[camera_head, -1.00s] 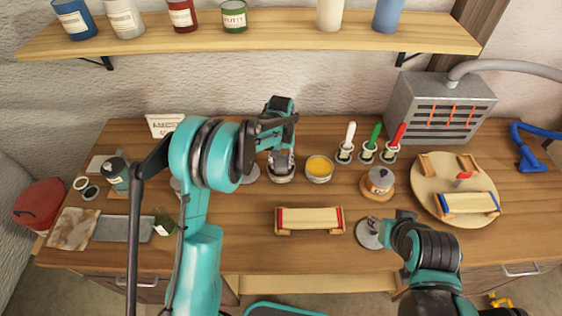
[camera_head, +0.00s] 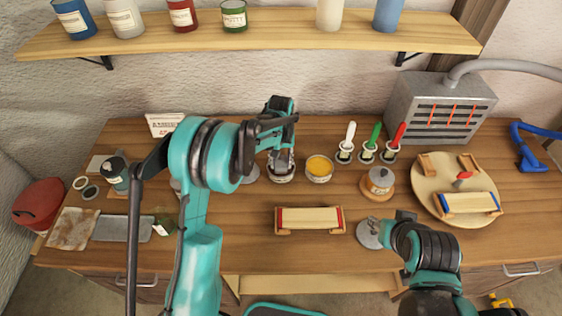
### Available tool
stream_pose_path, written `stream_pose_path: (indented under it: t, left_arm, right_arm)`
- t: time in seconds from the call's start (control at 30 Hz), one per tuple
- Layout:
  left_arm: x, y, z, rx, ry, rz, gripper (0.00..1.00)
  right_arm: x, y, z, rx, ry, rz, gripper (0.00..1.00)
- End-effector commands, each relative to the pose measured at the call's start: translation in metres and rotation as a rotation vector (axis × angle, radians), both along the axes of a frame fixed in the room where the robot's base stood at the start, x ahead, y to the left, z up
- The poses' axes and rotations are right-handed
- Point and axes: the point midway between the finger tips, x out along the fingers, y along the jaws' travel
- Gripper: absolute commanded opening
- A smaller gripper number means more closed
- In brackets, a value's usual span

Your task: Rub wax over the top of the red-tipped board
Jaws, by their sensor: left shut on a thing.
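The red-tipped board (camera_head: 310,219) is a pale lath with red ends, lying on low wooden supports at the front middle of the bench. My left gripper (camera_head: 281,156) points down at an open tin (camera_head: 281,175) behind the board. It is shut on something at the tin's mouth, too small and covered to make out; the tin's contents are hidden. Another open tin (camera_head: 319,168) with yellow contents stands just right of it. My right gripper (camera_head: 382,233) is low at the front, beside a grey disc (camera_head: 368,234); its fingers are too small to judge.
Upright tools with white (camera_head: 347,140), green (camera_head: 371,142) and red (camera_head: 395,142) handles stand behind. A round wooden plate (camera_head: 430,199) carries a blue-tipped board (camera_head: 468,203). A grey vented box (camera_head: 440,108) stands at the back.

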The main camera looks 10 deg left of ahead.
Motion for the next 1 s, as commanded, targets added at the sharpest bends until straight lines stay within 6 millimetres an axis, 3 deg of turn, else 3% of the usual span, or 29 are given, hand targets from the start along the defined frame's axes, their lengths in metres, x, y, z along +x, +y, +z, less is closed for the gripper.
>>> stream_pose_path:
  t: [0.27,1.0]
  left_arm:
    - [-0.001,0.000,0.003,0.000,0.002,0.000,0.15]
    - [0.000,0.000,0.065,0.000,0.001,0.000,0.15]
  right_arm:
    - [0.000,0.000,0.002,0.000,0.000,0.000,0.40]
    - [0.000,0.000,0.038,0.000,0.000,0.000,0.40]
